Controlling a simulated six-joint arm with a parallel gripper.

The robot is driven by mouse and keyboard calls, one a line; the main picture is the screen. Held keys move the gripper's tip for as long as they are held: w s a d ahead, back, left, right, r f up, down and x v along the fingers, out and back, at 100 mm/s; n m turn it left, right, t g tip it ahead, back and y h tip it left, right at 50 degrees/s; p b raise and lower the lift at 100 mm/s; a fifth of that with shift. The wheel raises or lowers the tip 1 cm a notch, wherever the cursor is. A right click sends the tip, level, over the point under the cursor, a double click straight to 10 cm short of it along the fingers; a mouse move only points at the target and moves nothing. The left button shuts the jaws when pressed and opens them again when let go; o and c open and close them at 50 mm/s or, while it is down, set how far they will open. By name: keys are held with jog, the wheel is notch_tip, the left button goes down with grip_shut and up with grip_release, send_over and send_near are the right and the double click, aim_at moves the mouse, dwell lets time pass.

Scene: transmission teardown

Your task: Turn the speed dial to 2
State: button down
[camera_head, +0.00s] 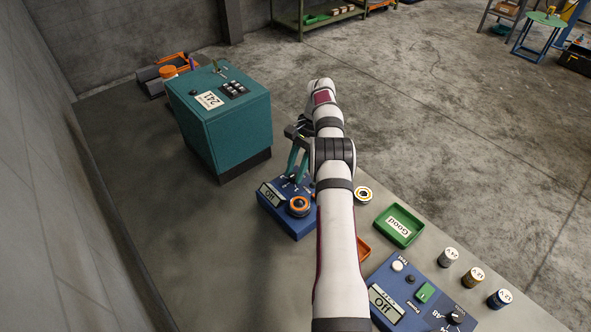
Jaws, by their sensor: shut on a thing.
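A blue box (292,222) with a small display (269,194) stands on the bench, in front of the teal machine. An orange-ringed round part (299,206) is on its top. The speed dial appears to be the small dark knob with white marks around it at the box's back edge; it is mostly hidden by my fingers. My gripper (293,175) points down there, with its teal fingers shut on the knob. I cannot read which number the dial points to.
A teal machine (225,120) with a keypad stands behind left. To the right are a green tray (398,226), a second blue box (412,290) with a display, and several small cylinders (473,277). My arm hides part of an orange tray (363,249). The bench's left part is clear.

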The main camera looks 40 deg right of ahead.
aim_at(295, 174)
jog(key=c, duration=0.6)
grip_release()
notch_tip(295, 174, up, 4)
jog(key=shift+f, duration=0.1)
jog(key=s+d+r, duration=0.1)
jog(key=s+r, duration=0.1)
jog(key=s, duration=0.1)
jog(key=s+d+r, duration=0.2)
jog(key=s, duration=0.2)
jog(key=s+d+r, duration=0.1)
jog(key=s+r, duration=0.2)
jog(key=shift+s+d+r, duration=0.1)
jog(key=shift+s+d, duration=0.25)
jog(key=shift+d, duration=0.05)
